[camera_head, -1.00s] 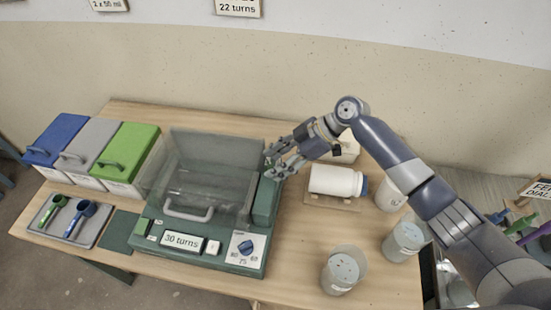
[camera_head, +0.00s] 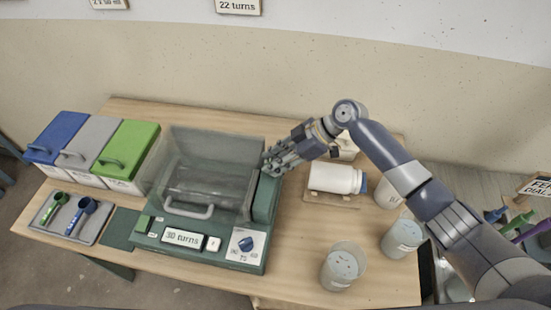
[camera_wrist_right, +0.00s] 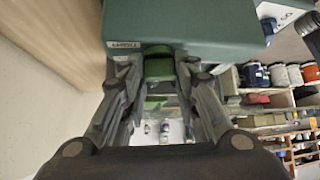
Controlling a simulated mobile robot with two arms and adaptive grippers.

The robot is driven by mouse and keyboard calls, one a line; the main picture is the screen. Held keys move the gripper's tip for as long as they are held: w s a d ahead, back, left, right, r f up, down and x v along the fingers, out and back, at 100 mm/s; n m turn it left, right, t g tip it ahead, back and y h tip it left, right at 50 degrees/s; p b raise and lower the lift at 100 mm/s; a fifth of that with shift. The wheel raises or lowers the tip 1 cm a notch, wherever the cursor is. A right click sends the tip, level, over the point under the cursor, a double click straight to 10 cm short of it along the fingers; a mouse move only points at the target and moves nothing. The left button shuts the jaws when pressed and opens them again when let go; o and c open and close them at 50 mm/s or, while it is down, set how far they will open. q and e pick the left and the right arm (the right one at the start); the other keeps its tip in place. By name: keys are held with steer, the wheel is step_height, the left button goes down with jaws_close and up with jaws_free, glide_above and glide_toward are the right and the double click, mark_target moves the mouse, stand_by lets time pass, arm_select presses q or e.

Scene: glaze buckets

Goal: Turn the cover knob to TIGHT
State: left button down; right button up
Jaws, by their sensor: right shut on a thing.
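The green machine (camera_head: 150,236) stands on the table with its clear cover (camera_head: 205,170) down. In the wrist view a green knob (camera_wrist_right: 158,66) sticks out from the dark green housing (camera_wrist_right: 200,22), beside a small white label (camera_wrist_right: 124,45) that seems to read TIGHT. My right gripper (camera_head: 270,166) is at the upper right of the machine. In the wrist view its fingers (camera_wrist_right: 157,72) are shut on the knob, one on each side. The head view hides the knob, and I cannot tell its exact turn. My left gripper is out of view.
A white jar (camera_head: 336,178) lies on a wooden rest right of the machine. Grey cups (camera_head: 343,266) stand at the front right. Blue, grey and green lidded bins (camera_head: 128,150) and a tray with two scoops (camera_head: 50,232) are at left. The machine has a blue dial (camera_head: 246,244).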

steer(key=m+t+p, duration=0.1)
steer(key=m+p, duration=0.1)
steer(key=m+t+p, duration=0.2)
steer(key=p, duration=0.1)
steer(key=s+m+t+h+p, duration=0.1)
steer(key=m+p, duration=0.1)
steer(key=shift+a+r+t, duration=0.2)
steer(key=shift+r+t, duration=0.2)
steer(key=shift+f+m+t+h+p, duration=0.1)
steer(key=shift+m+t+h+p, duration=0.4)
steer(key=shift+m+p, duration=0.3)
steer(key=shift+a+f+m+t+h, duration=0.15)
steer(key=shift+m+t+h, duration=0.35)
steer(key=shift+m, duration=0.6)
steer(key=o, duration=1.1)
steer(key=shift+c, duration=0.2)
steer(key=shift+s, duration=0.1)
